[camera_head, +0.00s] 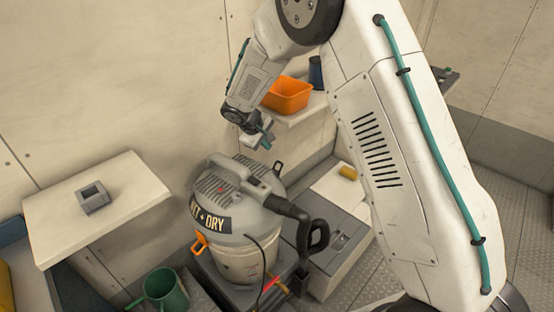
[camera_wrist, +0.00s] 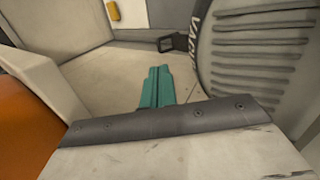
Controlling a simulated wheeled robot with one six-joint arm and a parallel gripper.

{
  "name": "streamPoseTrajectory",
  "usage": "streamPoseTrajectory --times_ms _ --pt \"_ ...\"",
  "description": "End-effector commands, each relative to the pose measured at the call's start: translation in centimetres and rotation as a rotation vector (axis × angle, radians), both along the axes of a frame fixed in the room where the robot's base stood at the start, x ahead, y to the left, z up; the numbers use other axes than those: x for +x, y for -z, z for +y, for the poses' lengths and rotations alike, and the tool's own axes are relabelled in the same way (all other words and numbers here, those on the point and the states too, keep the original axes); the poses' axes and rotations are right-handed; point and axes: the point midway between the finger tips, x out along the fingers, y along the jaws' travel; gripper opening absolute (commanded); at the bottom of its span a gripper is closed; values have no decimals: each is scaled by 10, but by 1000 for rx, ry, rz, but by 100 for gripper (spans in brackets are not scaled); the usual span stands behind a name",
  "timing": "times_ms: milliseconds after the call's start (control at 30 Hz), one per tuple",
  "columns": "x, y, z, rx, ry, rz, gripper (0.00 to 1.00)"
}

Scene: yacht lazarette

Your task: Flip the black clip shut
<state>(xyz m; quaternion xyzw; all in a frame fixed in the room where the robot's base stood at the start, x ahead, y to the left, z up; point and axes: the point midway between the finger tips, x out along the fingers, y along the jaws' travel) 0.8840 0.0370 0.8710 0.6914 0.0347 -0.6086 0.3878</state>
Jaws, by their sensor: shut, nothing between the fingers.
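The black clip (camera_head: 278,167) sticks out from the far right side of the grey wet-dry vacuum's lid (camera_head: 240,190), swung away from the body. In the wrist view the clip (camera_wrist: 172,43) shows as a dark loop at the top, left of the ribbed vacuum lid (camera_wrist: 255,50). My gripper (camera_head: 267,138) is above and behind the vacuum, a little above and left of the clip, apart from it. Its teal fingers (camera_wrist: 157,88) are together and empty in the wrist view, below the clip in the picture. The clip's hinge is too small to make out.
The vacuum's black hose (camera_head: 300,214), an orange clip (camera_head: 200,243) and a grey box (camera_head: 335,235) stand nearby.

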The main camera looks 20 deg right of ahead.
Motion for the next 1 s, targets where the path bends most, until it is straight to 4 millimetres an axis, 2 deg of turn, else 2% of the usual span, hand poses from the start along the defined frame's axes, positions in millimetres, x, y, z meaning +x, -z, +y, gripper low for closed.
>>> streamPoseTrajectory --times_ms 67,533,667,1000 --pt "9 -5 3 7 -16 -33 0" --pt "10 2 0 15 -9 -37 0" --pt "15 17 -7 15 -9 -37 0" --pt "37 80 -37 15 -7 -37 0"
